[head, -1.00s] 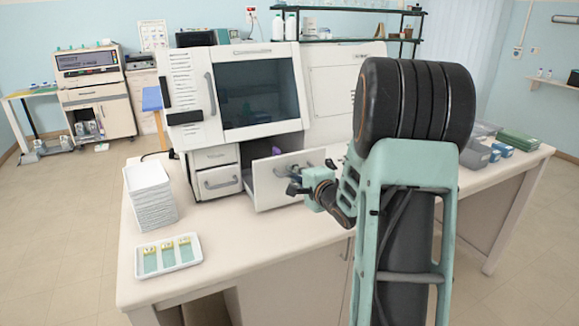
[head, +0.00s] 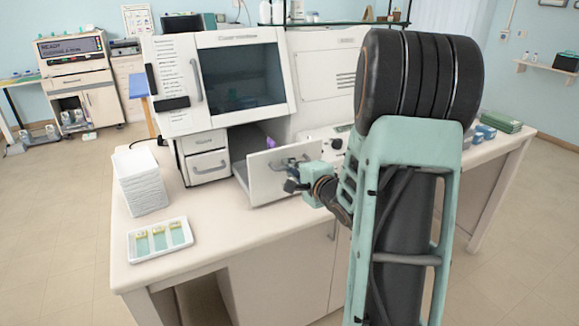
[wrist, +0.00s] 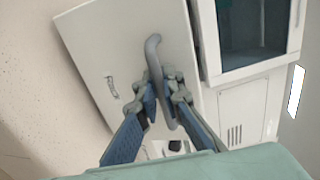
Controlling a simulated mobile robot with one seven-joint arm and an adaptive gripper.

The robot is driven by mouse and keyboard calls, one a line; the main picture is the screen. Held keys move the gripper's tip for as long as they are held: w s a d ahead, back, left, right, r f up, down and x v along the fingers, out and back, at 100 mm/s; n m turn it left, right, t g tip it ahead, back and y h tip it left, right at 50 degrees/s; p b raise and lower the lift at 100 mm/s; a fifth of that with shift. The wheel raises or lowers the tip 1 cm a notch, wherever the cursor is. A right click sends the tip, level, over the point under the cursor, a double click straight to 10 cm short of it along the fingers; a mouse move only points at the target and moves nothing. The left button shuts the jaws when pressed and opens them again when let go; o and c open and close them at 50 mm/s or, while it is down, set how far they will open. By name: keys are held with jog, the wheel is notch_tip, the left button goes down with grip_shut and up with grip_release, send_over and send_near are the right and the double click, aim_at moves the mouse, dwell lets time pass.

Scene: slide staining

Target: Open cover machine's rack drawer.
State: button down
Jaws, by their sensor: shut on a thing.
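The cover machine (head: 185,75) is a white cabinet with a dark window, standing on the bench. Its rack drawer (head: 265,180) is pulled out at the lower front, with its side wall and a purple item (head: 267,146) inside visible. The grey bar handle (wrist: 153,52) on the drawer front is in the wrist view, where the front panel (wrist: 110,45) looks tilted. My gripper (wrist: 160,97) is shut on the handle, one finger on each side of it. In the head view my gripper (head: 291,180) is at the drawer front and partly covers the handle.
Two small shut drawers (head: 207,166) are left of the open one. A stack of white trays (head: 140,185) and a tray with several slides (head: 160,240) sit on the bench's left part. Bare bench top lies in front of the drawer. Boxes (head: 500,124) stand at the right.

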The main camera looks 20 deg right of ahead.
jog(key=c, duration=2.3)
grip_release()
jog(key=shift+c, duration=0.2)
jog(key=v, duration=1.2)
